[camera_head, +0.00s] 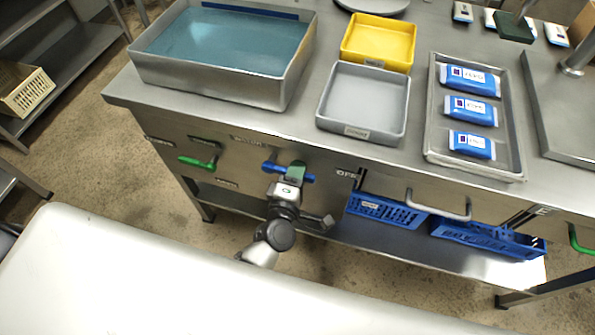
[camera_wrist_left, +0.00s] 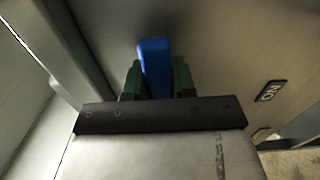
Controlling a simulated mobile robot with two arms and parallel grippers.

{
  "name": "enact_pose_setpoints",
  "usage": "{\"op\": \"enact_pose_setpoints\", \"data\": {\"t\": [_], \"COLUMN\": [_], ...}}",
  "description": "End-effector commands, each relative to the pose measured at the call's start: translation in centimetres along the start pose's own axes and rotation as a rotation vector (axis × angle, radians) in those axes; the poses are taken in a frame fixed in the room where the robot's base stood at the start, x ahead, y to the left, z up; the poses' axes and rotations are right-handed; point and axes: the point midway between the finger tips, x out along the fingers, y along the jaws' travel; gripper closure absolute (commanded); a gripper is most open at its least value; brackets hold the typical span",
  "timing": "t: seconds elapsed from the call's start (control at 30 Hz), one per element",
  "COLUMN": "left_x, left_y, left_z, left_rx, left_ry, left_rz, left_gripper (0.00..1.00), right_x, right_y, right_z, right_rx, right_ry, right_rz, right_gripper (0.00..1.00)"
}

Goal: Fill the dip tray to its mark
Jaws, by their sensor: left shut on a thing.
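The dip tray (camera_head: 290,75) is the deep steel tray at the counter's back left. It holds teal liquid, and a dark blue band (camera_head: 240,10) shows on its far inner wall above the liquid. A blue lever handle (camera_head: 272,168) sits on the counter's front panel below the tray. It also shows in the left wrist view (camera_wrist_left: 155,62), between the green fingers. My left gripper (camera_head: 296,172) is shut on the blue handle, which lies roughly level in the head view. A green lever handle (camera_head: 197,162) is to its left. My right gripper is not in view.
A yellow tray (camera_head: 380,42), a grey tray (camera_head: 362,100) and a steel tray (camera_head: 433,150) with blue packets (camera_head: 470,108) stand right of the dip tray. Blue crates (camera_head: 385,212) sit on the lower shelf. A bar handle (camera_head: 440,210) sticks out of the front panel.

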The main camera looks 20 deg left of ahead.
Motion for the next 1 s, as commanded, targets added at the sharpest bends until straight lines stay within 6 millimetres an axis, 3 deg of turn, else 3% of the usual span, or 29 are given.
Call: {"op": "enact_pose_setpoints", "data": {"t": [0.2,0.23,0.37,0.73,1.0], "left_x": [0.0,0.0,0.0,-0.5,-5.4], "left_y": [0.1,0.1,0.1,0.0,-0.2], "left_z": [0.1,0.1,0.0,0.0,0.0], "left_rx": [-0.014,-0.014,-0.011,-0.005,-0.005], "left_ry": [0.000,0.000,0.000,0.000,0.000], "left_rz": [0.000,0.000,0.001,-0.001,-0.003], "left_gripper": [1.00,0.70,0.50,0.49,0.49], "right_x": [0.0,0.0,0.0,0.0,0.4], "right_y": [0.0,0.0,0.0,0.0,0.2], "right_z": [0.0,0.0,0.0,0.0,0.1], "right_rx": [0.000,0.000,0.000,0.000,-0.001], "right_ry": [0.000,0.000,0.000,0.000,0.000], "right_rz": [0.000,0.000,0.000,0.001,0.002], "right_gripper": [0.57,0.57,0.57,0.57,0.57]}}
